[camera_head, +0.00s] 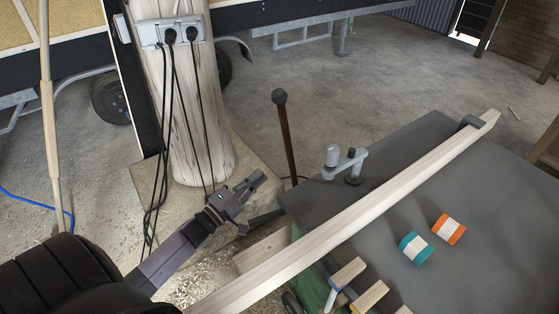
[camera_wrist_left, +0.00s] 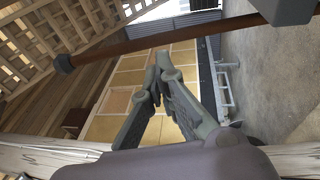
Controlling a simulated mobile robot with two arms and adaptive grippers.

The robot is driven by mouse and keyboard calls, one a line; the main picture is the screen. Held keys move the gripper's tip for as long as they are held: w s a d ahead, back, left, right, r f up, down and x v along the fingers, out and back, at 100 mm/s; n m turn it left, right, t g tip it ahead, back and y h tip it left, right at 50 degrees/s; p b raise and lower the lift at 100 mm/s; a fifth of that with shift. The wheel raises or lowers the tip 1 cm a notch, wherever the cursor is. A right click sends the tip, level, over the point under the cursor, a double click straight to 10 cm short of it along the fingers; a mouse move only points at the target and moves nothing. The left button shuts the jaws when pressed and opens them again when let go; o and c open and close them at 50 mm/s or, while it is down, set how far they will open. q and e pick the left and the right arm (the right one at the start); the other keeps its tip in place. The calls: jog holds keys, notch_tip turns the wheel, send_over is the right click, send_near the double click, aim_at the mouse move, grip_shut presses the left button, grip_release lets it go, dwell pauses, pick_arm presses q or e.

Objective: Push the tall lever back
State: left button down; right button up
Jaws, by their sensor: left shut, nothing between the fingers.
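The tall lever (camera_head: 287,140) is a thin brown rod with a dark grey knob on top. It stands nearly upright at the left end of the dark workbench. My left gripper (camera_head: 257,181) is shut and empty, to the left of the rod's lower part, with a visible gap in the picture. In the left wrist view the lever (camera_wrist_left: 160,42) crosses the top of the picture, its knob at the left and a grey block at the right end. My left gripper's fingertips (camera_wrist_left: 155,82) meet below the rod there. My right gripper is not in view.
A wooden beam (camera_head: 350,218) lies along the workbench (camera_head: 470,200). A short grey crank (camera_head: 345,162) stands right of the lever. Orange and teal rolls lie on the bench. A wooden post (camera_head: 185,110) with sockets and hanging cables stands left of the lever.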

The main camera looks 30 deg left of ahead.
pick_arm(q)
jog(key=b+x, duration=0.3)
jog(key=x, duration=0.7)
jog(key=shift+b, duration=0.3)
